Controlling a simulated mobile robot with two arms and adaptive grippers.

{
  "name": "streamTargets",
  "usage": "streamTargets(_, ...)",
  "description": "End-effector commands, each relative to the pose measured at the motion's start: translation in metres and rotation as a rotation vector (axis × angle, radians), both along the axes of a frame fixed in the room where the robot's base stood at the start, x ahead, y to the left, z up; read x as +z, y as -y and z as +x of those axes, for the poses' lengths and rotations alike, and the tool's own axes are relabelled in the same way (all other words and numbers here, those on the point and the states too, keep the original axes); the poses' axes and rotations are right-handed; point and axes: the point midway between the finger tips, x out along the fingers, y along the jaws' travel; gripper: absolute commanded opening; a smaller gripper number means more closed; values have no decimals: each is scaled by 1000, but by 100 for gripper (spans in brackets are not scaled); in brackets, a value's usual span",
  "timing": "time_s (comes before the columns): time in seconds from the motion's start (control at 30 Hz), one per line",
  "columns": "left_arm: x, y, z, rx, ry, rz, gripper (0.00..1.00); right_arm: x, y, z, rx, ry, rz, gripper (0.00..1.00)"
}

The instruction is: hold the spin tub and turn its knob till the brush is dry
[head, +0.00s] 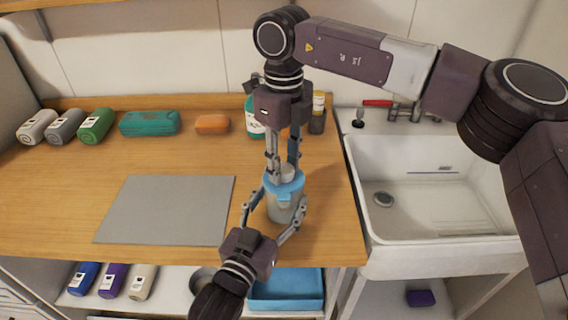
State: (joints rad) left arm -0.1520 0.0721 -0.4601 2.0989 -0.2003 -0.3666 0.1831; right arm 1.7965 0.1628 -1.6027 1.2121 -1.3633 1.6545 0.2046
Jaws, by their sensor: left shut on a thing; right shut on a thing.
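The spin tub (284,207) stands upright on the wooden counter, near its right end. It has a translucent grey body and a light blue rim. My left gripper (275,203) reaches up from below and is shut around the tub's body, one finger on each side. My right gripper (284,163) points straight down from above and is shut on the pale knob (287,173) at the top of the tub. The brush is not visible; I cannot tell whether it is inside the tub.
A grey mat (167,209) lies left of the tub. A white sink (433,185) is at right. A blue bin (287,290) sits below the counter.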

Motion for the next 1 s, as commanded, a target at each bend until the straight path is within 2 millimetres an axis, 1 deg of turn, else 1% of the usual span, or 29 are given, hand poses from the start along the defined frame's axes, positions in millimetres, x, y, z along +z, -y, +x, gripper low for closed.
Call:
streamTargets(0.2,0,1,0,-2,0,0,27,0,0,1,-206,4,2,6)
streamTargets(0.5,0,1,-1,-2,1,0,27,0,0,1,-453,4,2,6)
streamTargets(0.7,0,1,-1,-2,1,-1,27,0,0,1,-567,4,2,6)
streamTargets(1.0,0,1,-1,-2,1,-1,27,0,0,1,-649,5,2,6)
